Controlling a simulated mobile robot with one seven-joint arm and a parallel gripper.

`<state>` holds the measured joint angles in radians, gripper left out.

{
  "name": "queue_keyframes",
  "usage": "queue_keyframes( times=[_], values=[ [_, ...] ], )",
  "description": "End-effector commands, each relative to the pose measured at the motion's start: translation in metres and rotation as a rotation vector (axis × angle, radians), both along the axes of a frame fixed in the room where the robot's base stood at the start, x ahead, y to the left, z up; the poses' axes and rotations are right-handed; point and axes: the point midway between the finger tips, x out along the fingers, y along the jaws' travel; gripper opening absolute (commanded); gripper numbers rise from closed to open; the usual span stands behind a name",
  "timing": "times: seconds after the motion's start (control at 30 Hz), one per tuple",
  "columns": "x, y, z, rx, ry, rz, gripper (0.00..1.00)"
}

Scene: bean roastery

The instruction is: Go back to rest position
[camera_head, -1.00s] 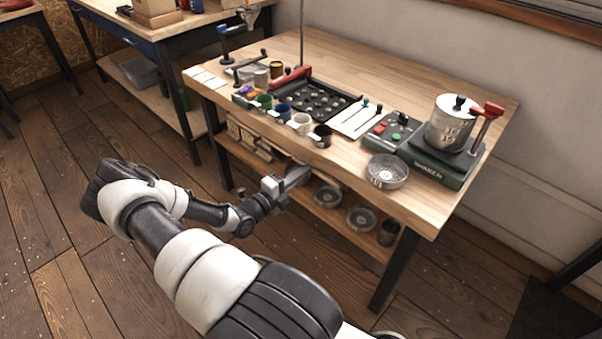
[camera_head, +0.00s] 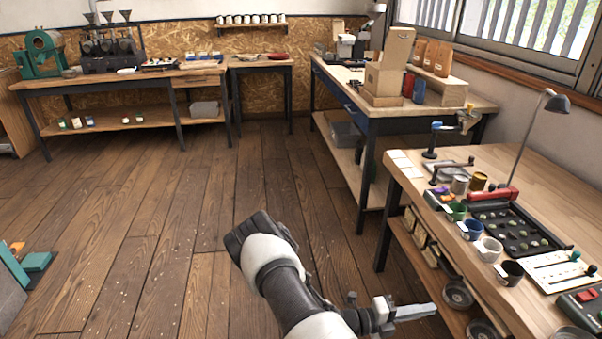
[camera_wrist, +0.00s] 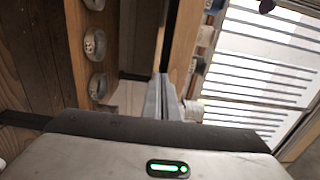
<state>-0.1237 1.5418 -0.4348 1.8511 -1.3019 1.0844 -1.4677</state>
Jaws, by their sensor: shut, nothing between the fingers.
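My gripper (camera_head: 412,312) is in the lower middle right of the head view, in front of the near workbench (camera_head: 470,160). Its fingers point right toward that bench and are closed together with nothing between them. The wrist view also shows the gripper (camera_wrist: 165,90), with its two fingers side by side and touching. My arm is bent above the wooden floor. I cannot tell whether the fingers are clear of the bench edge.
The bench carries a black tray (camera_head: 512,232), several cups such as a white mug (camera_head: 487,249), and a lamp (camera_head: 556,103). Metal tins stand on its lower shelf. More benches line the back. Open floor (camera_head: 150,230) lies to the left.

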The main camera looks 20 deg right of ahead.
Motion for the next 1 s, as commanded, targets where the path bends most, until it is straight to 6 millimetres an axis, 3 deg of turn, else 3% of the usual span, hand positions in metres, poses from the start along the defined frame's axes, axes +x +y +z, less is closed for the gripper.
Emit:
queue_keyframes(
  times=[0.13,0.27,0.7,1.0],
  values=[
    [0.005,0.006,0.009,0.006,-0.073,-0.029,0.00],
    [0.014,0.026,0.035,0.022,-0.307,-0.131,0.00],
    [0.037,0.147,0.158,0.093,-1.377,-0.733,0.00],
    [0.035,0.237,0.248,0.154,-1.941,-1.254,0.00]
  ],
)
